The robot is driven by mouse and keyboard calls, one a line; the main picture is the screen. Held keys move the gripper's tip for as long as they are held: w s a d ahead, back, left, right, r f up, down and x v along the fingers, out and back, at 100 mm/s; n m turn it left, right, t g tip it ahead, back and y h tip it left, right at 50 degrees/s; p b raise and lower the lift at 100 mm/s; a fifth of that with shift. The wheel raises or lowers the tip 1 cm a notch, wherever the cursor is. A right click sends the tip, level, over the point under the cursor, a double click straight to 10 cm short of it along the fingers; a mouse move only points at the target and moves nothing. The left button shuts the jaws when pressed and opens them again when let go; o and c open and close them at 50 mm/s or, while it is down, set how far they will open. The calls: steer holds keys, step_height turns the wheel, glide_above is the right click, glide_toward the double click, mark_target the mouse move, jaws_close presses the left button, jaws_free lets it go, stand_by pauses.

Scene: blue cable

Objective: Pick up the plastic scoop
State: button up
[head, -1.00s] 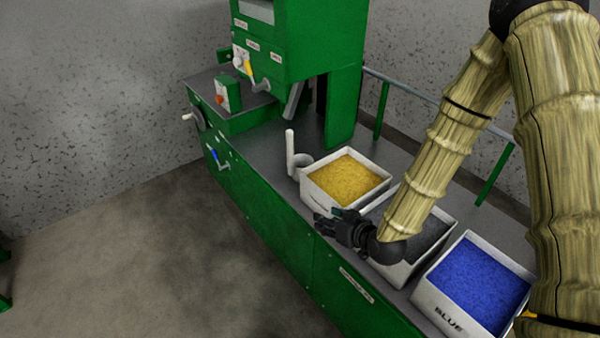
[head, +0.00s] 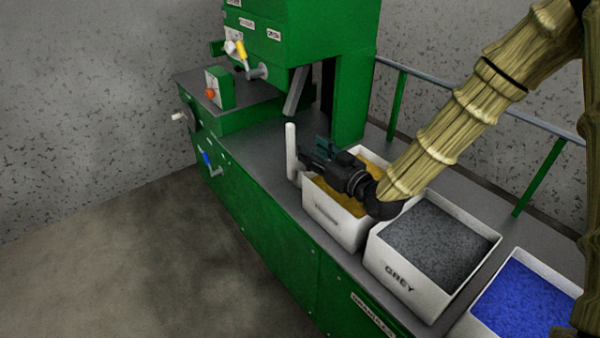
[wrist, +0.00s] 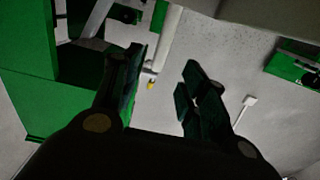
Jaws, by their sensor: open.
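The plastic scoop (head: 291,150) is white, with its handle standing upright on the grey worktop at the left of the yellow bin. Its cup is mostly hidden behind my gripper (head: 312,152). My gripper is open and empty, just right of the scoop handle in the head view, and its fingers point left toward it. In the wrist view the two dark fingers (wrist: 165,62) are spread apart. A pale bar (wrist: 167,38), which looks like the scoop handle, shows between and beyond them. I cannot tell whether any finger touches it.
My gripper and wrist hang over the yellow bin (head: 335,218). The grey bin (head: 408,286) and the blue bin (head: 482,328) stand to its right. The green machine (head: 300,35) rises behind the scoop. A rail (head: 450,95) runs along the back. Open floor lies at the left.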

mark_target(293, 134)
steer(key=shift+r+x, duration=0.1)
steer(key=shift+x, duration=2.45)
steer(key=shift+r+x, duration=0.15)
steer(key=shift+x, duration=2.4)
steer(key=shift+s+a, duration=0.1)
jaws_close()
